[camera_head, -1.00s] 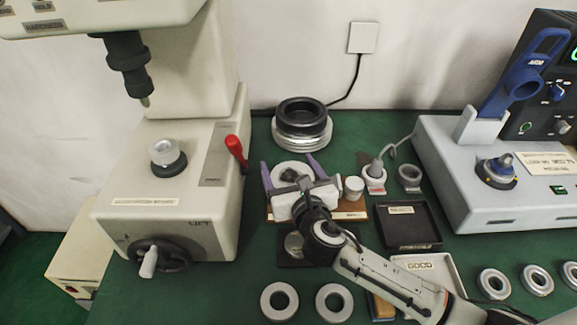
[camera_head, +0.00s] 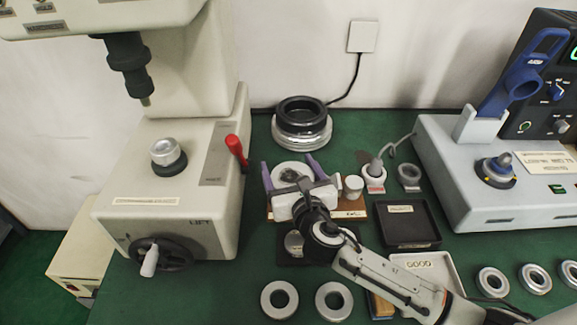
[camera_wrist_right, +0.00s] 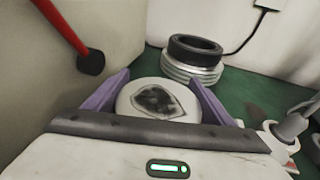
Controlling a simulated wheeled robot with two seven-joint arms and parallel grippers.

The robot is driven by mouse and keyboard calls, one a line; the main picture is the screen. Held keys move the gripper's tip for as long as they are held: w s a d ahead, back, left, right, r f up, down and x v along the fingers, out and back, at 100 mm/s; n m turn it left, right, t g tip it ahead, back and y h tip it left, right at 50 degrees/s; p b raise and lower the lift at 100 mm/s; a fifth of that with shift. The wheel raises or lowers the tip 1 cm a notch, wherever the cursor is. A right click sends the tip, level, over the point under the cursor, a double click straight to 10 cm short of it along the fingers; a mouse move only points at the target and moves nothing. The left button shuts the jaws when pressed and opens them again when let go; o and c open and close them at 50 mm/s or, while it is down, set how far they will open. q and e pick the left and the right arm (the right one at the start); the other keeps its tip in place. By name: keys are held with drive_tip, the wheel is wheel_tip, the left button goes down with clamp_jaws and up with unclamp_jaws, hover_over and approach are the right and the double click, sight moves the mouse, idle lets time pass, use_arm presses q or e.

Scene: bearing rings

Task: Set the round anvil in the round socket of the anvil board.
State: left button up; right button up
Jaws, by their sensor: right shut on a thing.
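The round anvil (camera_head: 292,170) is a pale disc with a dark patch on its top face. It sits between the two purple fingers of my right gripper (camera_head: 293,173), which is shut on it. The right wrist view shows the anvil (camera_wrist_right: 160,102) level, with a finger against each side. The anvil board (camera_head: 351,213) is a brown plate with a label on its front edge, partly under my gripper. Its round socket is hidden, and I cannot tell whether the anvil touches the board. A small pale cylinder (camera_head: 353,187) stands at the board's right end. My left gripper is not in view.
The hardness tester (camera_head: 215,215) with its red lever (camera_head: 236,150) stands close on the left. Stacked rings (camera_head: 302,122) stand behind. A black tray (camera_head: 408,225) and a GOOD tray (camera_head: 430,266) lie right. Loose rings (camera_head: 279,300) lie in front.

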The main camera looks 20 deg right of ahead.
drive_tip(key=shift+f, duration=0.35)
idle(0.3)
drive_tip(key=shift+r, duration=0.2)
drive_tip(key=shift+r+p, duration=0.4)
drive_tip(key=shift+p, duration=0.25)
drive_tip(key=shift+r+p, duration=0.1)
drive_tip(key=shift+p, duration=0.5)
idle(0.7)
drive_tip(key=shift+f+b, duration=0.45)
drive_tip(key=shift+f, duration=0.15)
drive_tip(key=shift+f, duration=0.15)
idle(0.4)
